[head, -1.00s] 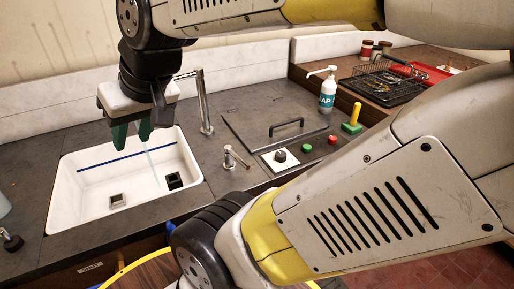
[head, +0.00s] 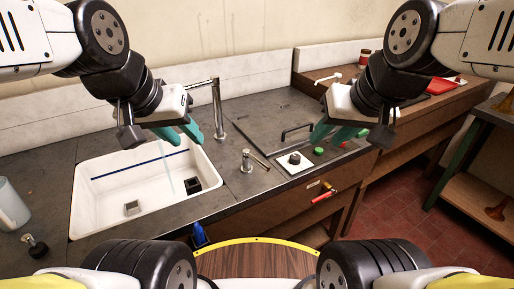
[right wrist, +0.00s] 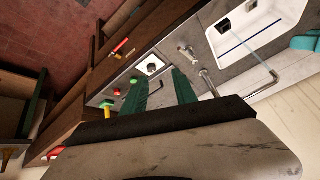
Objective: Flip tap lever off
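The metal tap (head: 217,108) stands behind the sink (head: 84,205), with a thin water stream (head: 168,172) falling from its spout into the basin. A short metal lever (head: 250,158) on a round base stands on the counter right of the sink; it also shows in the right wrist view (right wrist: 187,52). My left gripper (head: 181,134) is above the sink's back edge, left of the tap, its green fingers apart and empty. My right gripper (head: 338,132) hangs over the counter right of the lever. Its green fingers are apart and empty in the right wrist view (right wrist: 158,88).
A black knob on a white plate (head: 295,161) and a green button (head: 318,151) lie near the right gripper. A red-handled valve (head: 325,194) juts from the cabinet front. A dark hatch handle (head: 297,130) stands up from the counter.

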